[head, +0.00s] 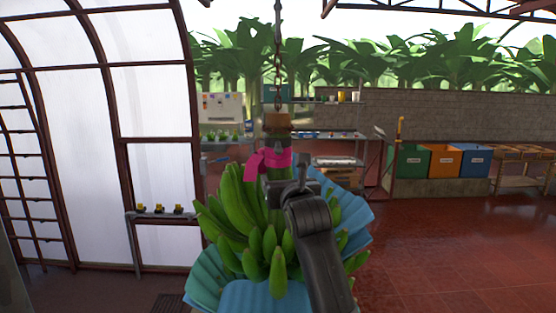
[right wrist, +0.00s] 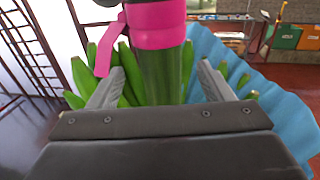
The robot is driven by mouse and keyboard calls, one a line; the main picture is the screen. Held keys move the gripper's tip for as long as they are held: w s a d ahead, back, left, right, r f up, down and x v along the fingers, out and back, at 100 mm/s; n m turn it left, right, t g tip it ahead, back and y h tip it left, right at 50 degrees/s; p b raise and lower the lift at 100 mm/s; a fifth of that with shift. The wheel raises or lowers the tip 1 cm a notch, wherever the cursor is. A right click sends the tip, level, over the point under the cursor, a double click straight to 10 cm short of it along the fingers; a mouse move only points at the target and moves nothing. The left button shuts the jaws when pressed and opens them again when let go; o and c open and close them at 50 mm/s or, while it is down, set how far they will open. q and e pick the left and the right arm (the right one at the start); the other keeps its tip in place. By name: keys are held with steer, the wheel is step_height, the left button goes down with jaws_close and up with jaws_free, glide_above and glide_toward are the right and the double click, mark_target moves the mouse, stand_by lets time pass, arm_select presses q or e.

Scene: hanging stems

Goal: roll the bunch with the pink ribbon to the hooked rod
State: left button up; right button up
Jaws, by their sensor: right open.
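A green banana bunch (head: 240,205) hangs from a chain (head: 278,65) in the middle of the head view. A pink ribbon (head: 268,162) is tied round its stem, and blue sheeting (head: 350,215) spreads behind and below the fruit. My right gripper (head: 292,188) is in front of the stem, just below the ribbon. In the right wrist view its open fingers (right wrist: 160,88) stand either side of the green stem (right wrist: 162,75), under the pink ribbon (right wrist: 155,25). I cannot tell whether they touch it. My left gripper is not in view. No hooked rod can be made out for certain.
A yellow-topped post (head: 400,130) stands at the right, near green, orange and blue bins (head: 441,160). Metal shelves (head: 340,125) stand behind the bunch. A small ledge (head: 160,213) is at the left wall. The red floor (head: 450,250) at the right is clear.

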mark_target(281, 173)
steer(key=w+p, duration=0.1)
steer(key=w, duration=0.1)
steer(key=w+a+p, duration=0.1)
steer(key=w+p, duration=0.1)
steer(key=w, duration=0.1)
steer(key=shift+w+r, duration=0.1)
steer(key=shift+w, duration=0.15)
steer(key=shift+w+a+p, duration=0.25)
steer(key=shift+w+p, duration=0.15)
steer(key=shift+w, duration=0.65)
steer(key=c, duration=1.3)
steer(key=shift+c, duration=0.2)
